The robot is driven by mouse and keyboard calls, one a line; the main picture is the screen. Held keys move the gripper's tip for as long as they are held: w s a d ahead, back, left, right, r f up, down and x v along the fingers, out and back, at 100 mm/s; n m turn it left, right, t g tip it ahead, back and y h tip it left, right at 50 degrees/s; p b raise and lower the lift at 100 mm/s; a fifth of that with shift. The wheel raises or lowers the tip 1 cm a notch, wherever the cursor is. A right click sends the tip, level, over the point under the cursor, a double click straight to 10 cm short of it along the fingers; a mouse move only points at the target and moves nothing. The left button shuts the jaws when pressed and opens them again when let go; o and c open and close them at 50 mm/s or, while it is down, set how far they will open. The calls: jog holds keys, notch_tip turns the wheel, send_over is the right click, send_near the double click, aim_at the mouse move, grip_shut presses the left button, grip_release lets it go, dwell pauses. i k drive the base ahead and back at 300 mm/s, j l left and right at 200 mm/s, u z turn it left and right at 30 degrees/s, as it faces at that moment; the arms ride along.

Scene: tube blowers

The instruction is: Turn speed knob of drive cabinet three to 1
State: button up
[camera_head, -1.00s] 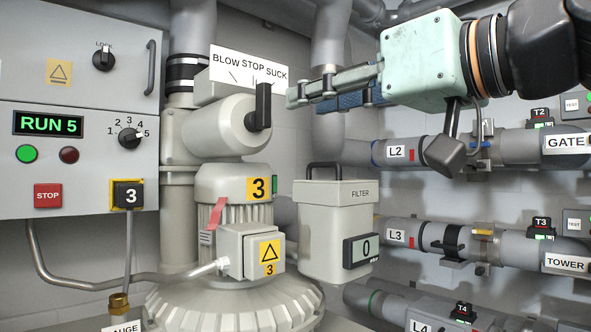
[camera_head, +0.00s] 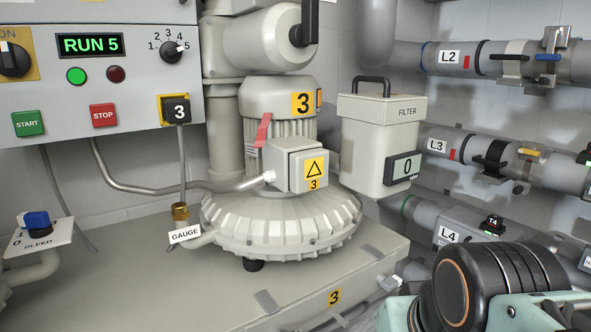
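The black speed knob (camera_head: 172,52) is on the grey drive cabinet (camera_head: 130,84), at the upper left of the head view. A scale from 1 to 5 runs around its upper side, and its white mark points right, at the 5. The cabinet's green display (camera_head: 90,46) reads RUN 5. A yellow-framed plate with a 3 (camera_head: 175,110) is at the cabinet's lower right corner. Part of my arm, black and teal, shows at the bottom right, well away from the knob. My gripper's fingers are out of view.
A blower (camera_head: 280,219) marked 3 stands right of the cabinet, with a black-handled valve (camera_head: 303,30) above. A filter box (camera_head: 381,140) and pipes L2, L3 and L4 are further right. START (camera_head: 28,123) and STOP (camera_head: 103,115) buttons sit below the display. A blue bleed knob (camera_head: 37,221) is lower left.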

aim_at(171, 53)
jog(key=u, duration=1.5)
